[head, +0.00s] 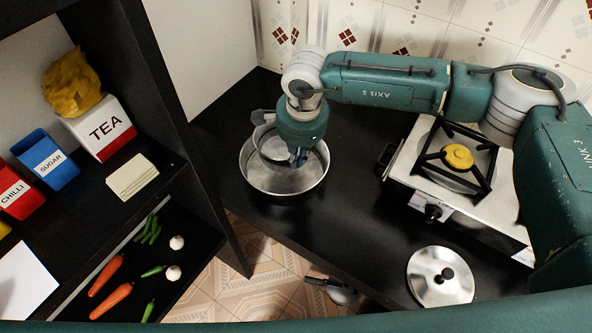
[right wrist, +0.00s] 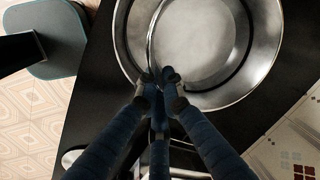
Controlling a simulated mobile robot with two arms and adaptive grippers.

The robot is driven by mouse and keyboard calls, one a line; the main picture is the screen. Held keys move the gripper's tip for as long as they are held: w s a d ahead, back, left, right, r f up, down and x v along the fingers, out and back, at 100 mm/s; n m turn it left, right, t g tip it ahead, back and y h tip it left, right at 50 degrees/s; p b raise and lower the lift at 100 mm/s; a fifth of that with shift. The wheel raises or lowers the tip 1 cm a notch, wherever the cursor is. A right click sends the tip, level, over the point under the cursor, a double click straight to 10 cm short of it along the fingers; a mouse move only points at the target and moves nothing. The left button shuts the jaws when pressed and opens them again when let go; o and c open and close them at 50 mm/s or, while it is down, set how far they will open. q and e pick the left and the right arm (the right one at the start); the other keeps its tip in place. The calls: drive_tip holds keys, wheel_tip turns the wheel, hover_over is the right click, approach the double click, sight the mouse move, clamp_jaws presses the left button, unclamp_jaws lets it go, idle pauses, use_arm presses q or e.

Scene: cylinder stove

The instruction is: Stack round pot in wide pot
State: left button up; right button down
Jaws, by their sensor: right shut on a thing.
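The wide pot (head: 314,176) is a shallow silver metal pan on the black counter, below my right gripper. The round pot (head: 268,148), smaller and silver, is over the left back part of the wide pot, within its rim as seen from above. My right gripper (head: 299,158) points down and is shut on the round pot's rim. In the right wrist view, the fingertips (right wrist: 160,78) pinch that thin rim, with the wide pot (right wrist: 268,50) behind. My arm hides part of the round pot, and I cannot tell whether its base touches the wide pot. My left gripper is not in view.
A stove (head: 458,190) with a black grate stands to the right. A metal lid (head: 440,277) lies on the counter's front right. A dark shelf with a tea box (head: 103,128), a sugar box (head: 46,160) and vegetables stands left. Counter between pot and stove is clear.

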wheel_tip(320, 180, down, 7)
drive_tip(key=shift+f+p, duration=0.2)
drive_tip(key=shift+p, duration=0.7)
drive_tip(key=shift+a+f, duration=0.1)
drive_tip(key=shift+f, duration=0.2)
drive_tip(key=shift+f, duration=0.1)
drive_tip(key=shift+f+b, duration=0.3)
drive_tip(key=shift+b, duration=0.2)
drive_tip(key=c, duration=1.9)
unclamp_jaws()
drive_tip(key=shift+r, duration=0.1)
